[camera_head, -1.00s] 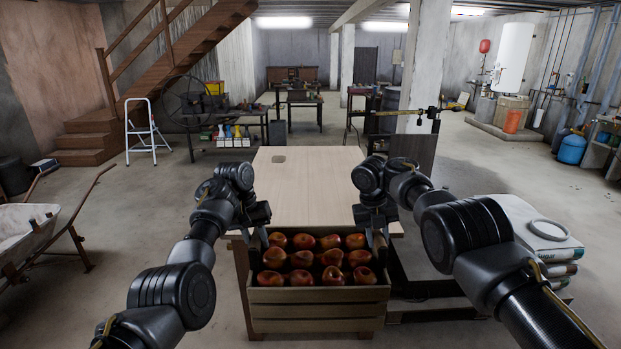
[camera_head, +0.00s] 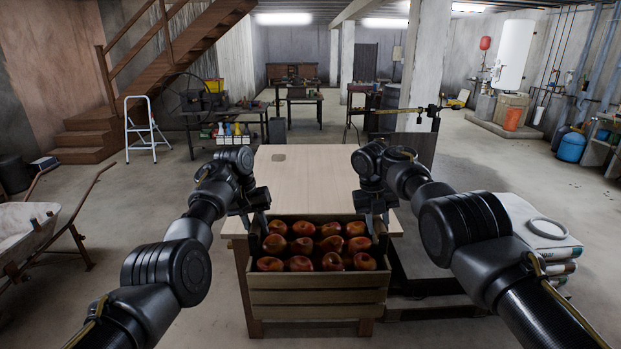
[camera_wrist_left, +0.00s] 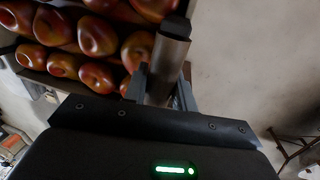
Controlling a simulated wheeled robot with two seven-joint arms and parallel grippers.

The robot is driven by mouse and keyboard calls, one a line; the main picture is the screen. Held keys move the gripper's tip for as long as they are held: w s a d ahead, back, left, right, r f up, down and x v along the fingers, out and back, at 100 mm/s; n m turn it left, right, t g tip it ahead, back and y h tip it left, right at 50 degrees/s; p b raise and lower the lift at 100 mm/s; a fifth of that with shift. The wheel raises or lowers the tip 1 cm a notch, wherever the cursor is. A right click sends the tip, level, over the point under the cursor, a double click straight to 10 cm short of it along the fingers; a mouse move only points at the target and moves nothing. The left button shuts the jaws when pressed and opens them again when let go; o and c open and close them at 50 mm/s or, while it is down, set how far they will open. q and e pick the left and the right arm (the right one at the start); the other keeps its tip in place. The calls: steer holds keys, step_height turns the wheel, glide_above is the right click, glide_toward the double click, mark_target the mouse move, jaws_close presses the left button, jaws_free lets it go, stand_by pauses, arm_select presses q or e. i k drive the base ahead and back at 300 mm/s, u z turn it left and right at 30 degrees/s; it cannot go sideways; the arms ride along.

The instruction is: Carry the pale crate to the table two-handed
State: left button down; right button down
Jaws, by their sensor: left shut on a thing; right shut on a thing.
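The pale wooden crate (camera_head: 316,296) is full of red apples (camera_head: 318,247) and is in front of me at the near end of the pale table (camera_head: 310,180). My left gripper (camera_head: 256,221) is shut on the crate's left side. In the left wrist view its fingers (camera_wrist_left: 160,78) close around a grey post-like handle beside the apples (camera_wrist_left: 96,38). My right gripper (camera_head: 377,224) is shut on the crate's right side. The crate looks level. It hides the table's near edge, and I cannot tell its exact height against the tabletop.
A beam scale (camera_head: 414,135) stands to the right behind my right arm. White sacks (camera_head: 540,235) are stacked at the right. A wheelbarrow (camera_head: 35,230) stands at the left.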

mark_target(316, 206)
steer(key=i, duration=1.65)
